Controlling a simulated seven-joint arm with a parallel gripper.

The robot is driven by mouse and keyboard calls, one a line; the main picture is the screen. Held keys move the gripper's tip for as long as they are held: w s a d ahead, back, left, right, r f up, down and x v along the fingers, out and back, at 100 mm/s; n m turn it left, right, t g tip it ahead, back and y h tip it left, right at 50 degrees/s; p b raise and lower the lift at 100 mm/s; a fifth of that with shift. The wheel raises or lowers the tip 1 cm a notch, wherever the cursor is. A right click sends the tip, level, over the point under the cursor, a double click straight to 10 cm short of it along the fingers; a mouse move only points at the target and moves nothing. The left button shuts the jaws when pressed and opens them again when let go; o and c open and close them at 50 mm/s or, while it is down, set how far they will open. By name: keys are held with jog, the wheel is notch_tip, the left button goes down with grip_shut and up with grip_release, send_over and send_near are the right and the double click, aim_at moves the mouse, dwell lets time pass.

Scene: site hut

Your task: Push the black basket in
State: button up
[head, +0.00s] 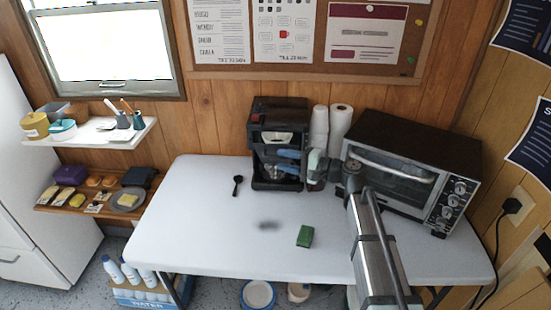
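The black coffee maker (281,112) stands at the back of the white table. Its black basket (267,151) appears to sit partly out of the front, with a pale filter (279,138) showing from above. A glass jug (270,173) is below it, partly hidden. My gripper (283,161) reaches in from the right, in front of the machine. Its two blue fingers look apart, one above the other, with nothing clearly held between them. They hide part of the basket's front and the jug. I cannot tell whether they touch the basket.
A toaster oven (390,165) stands right of my gripper, close to my arm. Paper rolls (340,125) stand between it and the coffee maker. A black scoop (237,185) and a green block (305,236) lie on the table (200,230). The table's left side is clear.

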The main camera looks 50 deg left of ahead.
aim_at(275, 158)
jog(key=shift+x, duration=1.9)
jog(key=shift+c, duration=0.5)
grip_shut()
